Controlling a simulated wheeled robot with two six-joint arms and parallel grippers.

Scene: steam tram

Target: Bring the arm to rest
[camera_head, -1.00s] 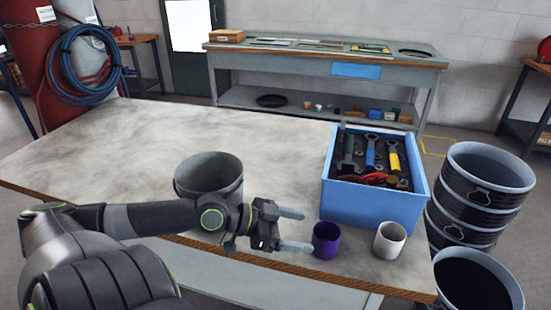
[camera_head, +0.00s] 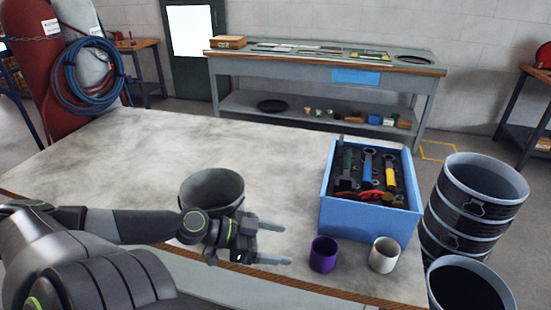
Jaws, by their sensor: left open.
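My left gripper (camera_head: 272,242) is open and empty, a little above the near part of the table (camera_head: 120,150). Its two fingers point right, toward a purple cup (camera_head: 323,254), with a gap between them and the cup. My left arm reaches in from the left edge, low over the table's near side. A dark grey bucket (camera_head: 211,188) stands just behind the gripper, its lower part hidden by the arm. My right gripper is not in view.
A white cup (camera_head: 384,255) stands right of the purple one. Behind them is a blue box (camera_head: 368,219) of tools. Stacked dark drums (camera_head: 462,222) stand off the table's right end. A workbench (camera_head: 300,62) is at the back. The table's far left is clear.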

